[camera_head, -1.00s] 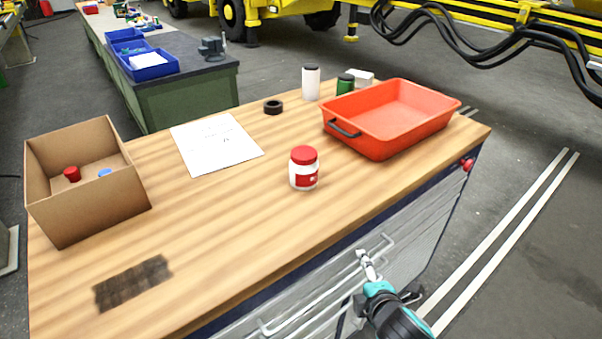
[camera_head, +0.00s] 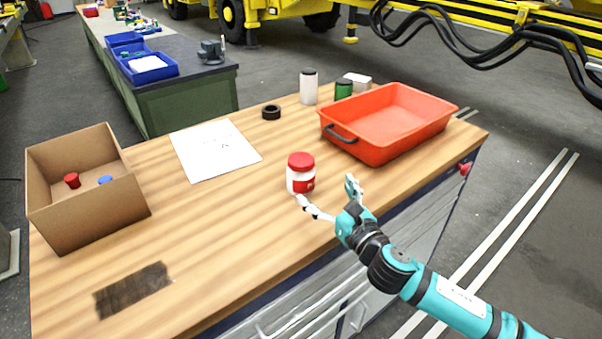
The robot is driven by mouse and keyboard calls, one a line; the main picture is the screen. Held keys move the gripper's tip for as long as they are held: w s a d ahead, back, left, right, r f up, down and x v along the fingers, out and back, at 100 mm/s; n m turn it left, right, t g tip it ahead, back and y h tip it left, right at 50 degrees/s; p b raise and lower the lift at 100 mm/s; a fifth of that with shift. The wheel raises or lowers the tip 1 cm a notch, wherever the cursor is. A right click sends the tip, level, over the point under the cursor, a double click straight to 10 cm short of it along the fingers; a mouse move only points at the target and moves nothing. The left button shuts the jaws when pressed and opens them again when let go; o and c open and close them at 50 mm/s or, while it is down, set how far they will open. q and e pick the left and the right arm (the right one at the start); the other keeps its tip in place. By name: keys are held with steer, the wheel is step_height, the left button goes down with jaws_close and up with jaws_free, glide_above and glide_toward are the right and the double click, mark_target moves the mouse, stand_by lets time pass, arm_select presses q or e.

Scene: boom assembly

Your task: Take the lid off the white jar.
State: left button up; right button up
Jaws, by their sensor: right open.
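The white jar (camera_head: 294,183) stands upright on the wooden worktop, with a red and white label. Its red lid (camera_head: 301,160) sits on top. My right gripper (camera_head: 325,192) is open and empty at the jar's near right side, its fingers spread. One fingertip is close below the jar and the other is to its right; I cannot tell whether either touches it. My left gripper is not in view.
A red tray (camera_head: 448,111) stands at the back right of the worktop (camera_head: 230,235). A white canister, a green can (camera_head: 343,89) and a black ring (camera_head: 271,112) are at the back.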

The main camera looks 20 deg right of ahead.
mark_target(307, 170)
steer(key=w, duration=0.4)
steer(key=w+a+p, duration=0.1)
steer(key=w, duration=0.1)
steer(key=shift+w, duration=0.1)
steer(key=w+p, duration=0.1)
steer(key=w, duration=0.1)
steer(key=w+a, duration=0.1)
steer(key=w, duration=0.1)
steer(key=shift+r+p, duration=0.2)
steer(key=shift+p, duration=0.15)
steer(key=shift+w+a+f, duration=0.15)
steer(key=shift+w, duration=0.4)
steer(key=shift+s, duration=0.1)
steer(key=shift+c, duration=0.9)
steer(key=c, duration=1.3)
steer(key=shift+r, duration=0.2)
